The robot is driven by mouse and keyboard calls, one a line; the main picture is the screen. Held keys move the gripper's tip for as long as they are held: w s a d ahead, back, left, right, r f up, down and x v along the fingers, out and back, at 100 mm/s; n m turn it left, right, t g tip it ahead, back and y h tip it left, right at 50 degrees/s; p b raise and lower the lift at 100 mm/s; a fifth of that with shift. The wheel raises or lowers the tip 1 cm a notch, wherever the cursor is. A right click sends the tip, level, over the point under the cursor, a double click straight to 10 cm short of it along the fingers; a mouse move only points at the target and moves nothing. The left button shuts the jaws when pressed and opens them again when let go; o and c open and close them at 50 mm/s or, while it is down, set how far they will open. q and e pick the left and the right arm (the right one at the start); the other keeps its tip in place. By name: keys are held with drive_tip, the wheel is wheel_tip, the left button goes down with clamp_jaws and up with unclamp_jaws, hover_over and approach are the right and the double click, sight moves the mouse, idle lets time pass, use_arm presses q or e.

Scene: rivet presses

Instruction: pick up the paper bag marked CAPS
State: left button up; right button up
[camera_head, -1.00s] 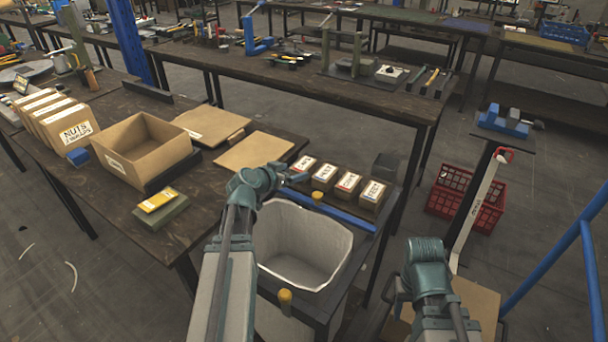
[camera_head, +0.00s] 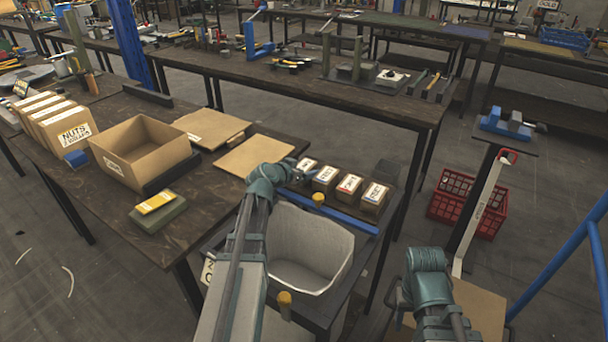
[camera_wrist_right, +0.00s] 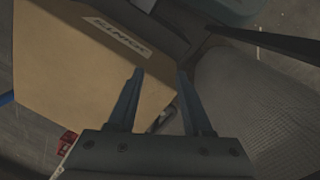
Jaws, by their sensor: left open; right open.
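A row of several small brown paper bags with white labels stands behind the blue bar of the bin stand. The lettering is too small to read surely, so I cannot tell which is CAPS. The leftmost bag (camera_head: 307,165) is partly hidden by my left gripper (camera_head: 300,176). The others are the second bag (camera_head: 325,178), the third bag (camera_head: 348,187) and the rightmost bag (camera_head: 374,197). My left gripper is open beside the leftmost bag; contact is unclear. My right gripper (camera_head: 399,298) is open and low at the right, its fingers apart and empty in the wrist view (camera_wrist_right: 160,98).
A grey-lined bin (camera_head: 310,250) stands below the blue bar (camera_head: 340,215). An open cardboard box (camera_head: 145,155) and flat brown sheets (camera_head: 254,155) lie on the left table. A cardboard box (camera_wrist_right: 85,60) is beside my right gripper. A red crate (camera_head: 490,215) is on the floor.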

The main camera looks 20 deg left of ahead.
sight(304, 166)
use_arm(q)
drive_tip(key=c, duration=1.3)
drive_tip(key=shift+r, duration=0.1)
wheel_tip(304, 166, up, 10)
drive_tip(key=p, duration=1)
